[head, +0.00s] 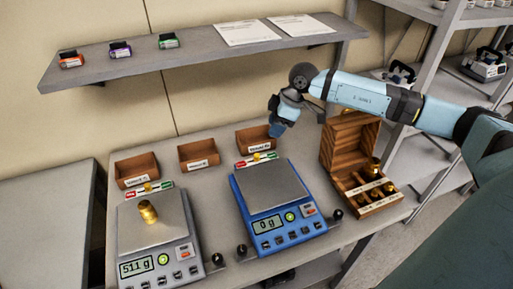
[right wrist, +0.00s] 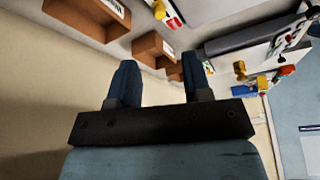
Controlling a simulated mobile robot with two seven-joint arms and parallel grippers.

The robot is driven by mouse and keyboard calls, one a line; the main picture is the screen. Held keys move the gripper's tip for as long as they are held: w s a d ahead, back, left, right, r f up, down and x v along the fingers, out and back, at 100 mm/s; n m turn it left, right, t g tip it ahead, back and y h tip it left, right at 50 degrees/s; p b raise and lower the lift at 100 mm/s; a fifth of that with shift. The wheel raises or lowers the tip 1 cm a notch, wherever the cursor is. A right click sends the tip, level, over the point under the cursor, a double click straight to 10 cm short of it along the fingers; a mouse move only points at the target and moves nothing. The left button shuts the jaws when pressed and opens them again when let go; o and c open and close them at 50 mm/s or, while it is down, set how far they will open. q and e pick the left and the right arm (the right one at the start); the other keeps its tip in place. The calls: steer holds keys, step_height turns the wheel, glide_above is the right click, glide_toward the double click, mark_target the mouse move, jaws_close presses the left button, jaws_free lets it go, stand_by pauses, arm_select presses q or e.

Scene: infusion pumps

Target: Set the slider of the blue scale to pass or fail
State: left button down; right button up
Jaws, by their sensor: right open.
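The blue scale (head: 284,240) stands on the bench at centre right in the head view. Its plate (head: 270,188) is empty and its display reads 0 g. Its slider (head: 256,157) is a small yellow knob on a red, white and green strip behind the plate. The knob looks near the middle of the strip, but its exact setting is too small to tell. My right gripper (head: 278,122) is above and behind the strip, apart from it. In the right wrist view its two fingers (right wrist: 161,85) are spread and empty. My left gripper is not in view.
A grey scale (head: 160,262) on the left carries a brass weight (head: 148,211) and reads 511 g. Brown bins (head: 136,169) stand behind the scales. A wooden weight box (head: 350,150) stands at right. A shelf (head: 200,55) with small coloured items and papers hangs above.

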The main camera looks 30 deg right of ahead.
mark_target(258, 154)
steer(key=p+x, duration=0.1)
steer(key=x, duration=1.1)
steer(key=shift+a, duration=0.1)
jaws_close()
